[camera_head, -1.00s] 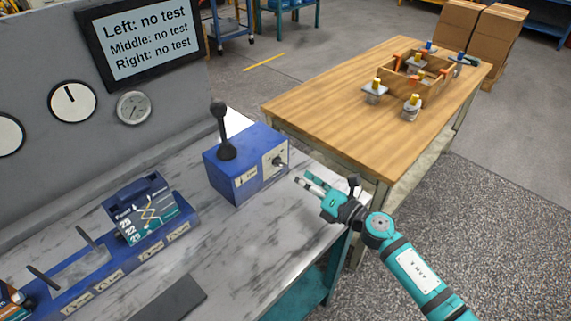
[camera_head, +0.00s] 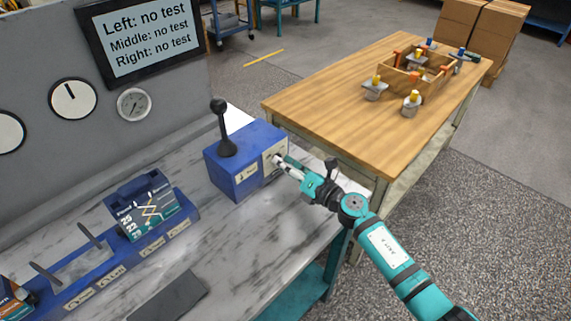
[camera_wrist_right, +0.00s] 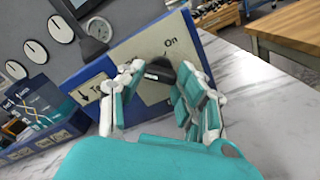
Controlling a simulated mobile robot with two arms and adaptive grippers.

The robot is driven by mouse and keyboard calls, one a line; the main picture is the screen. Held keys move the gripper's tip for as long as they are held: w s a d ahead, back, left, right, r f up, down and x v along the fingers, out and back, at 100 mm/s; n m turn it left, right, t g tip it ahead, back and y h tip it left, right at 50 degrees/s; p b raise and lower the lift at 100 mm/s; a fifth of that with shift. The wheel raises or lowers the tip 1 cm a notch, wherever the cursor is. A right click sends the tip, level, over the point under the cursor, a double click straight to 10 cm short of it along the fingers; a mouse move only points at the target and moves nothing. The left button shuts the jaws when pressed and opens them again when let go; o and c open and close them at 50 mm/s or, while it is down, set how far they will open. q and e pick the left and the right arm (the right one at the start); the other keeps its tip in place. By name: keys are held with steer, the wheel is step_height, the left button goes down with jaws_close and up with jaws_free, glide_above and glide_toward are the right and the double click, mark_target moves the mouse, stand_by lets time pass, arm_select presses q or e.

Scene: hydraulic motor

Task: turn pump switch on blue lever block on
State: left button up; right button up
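The blue lever block (camera_head: 228,180) stands on the grey worktop, with a black ball-topped lever (camera_head: 221,128) upright on top. Its light front panel (camera_wrist_right: 152,42) carries an "On" label at upper right in the right wrist view. The dark pump switch (camera_wrist_right: 160,71) sticks out of this panel; its exact angle is hard to tell. My right gripper (camera_head: 281,162) is at the panel, covering most of the switch in the head view. In the wrist view its fingers (camera_wrist_right: 162,86) are apart, on either side of the switch; contact is unclear. My left gripper is not in view.
A blue rack (camera_head: 150,245) with a labelled unit (camera_head: 145,207) stands left on the worktop. Gauges (camera_head: 134,104) and a "no test" screen (camera_head: 145,38) are on the wall. A wooden table (camera_head: 330,105) with parts and a crate stands behind my right arm.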

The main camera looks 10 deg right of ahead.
steer(key=c, duration=0.4)
steer(key=shift+c, duration=0.2)
steer(key=shift+m, duration=0.3)
steer(key=m+p, duration=0.2)
steer(key=shift+r+m, duration=0.1)
steer(key=shift+m, duration=0.3)
steer(key=m+p, duration=0.2)
steer(key=m, duration=0.2)
steer(key=shift+m, duration=0.3)
steer(key=m+p, duration=0.2)
steer(key=m, duration=0.3)
steer(key=shift+p, duration=0.35)
steer(key=m+p, duration=0.1)
steer(key=m, duration=0.4)
steer(key=shift+p, duration=0.3)
steer(key=o, duration=1.1)
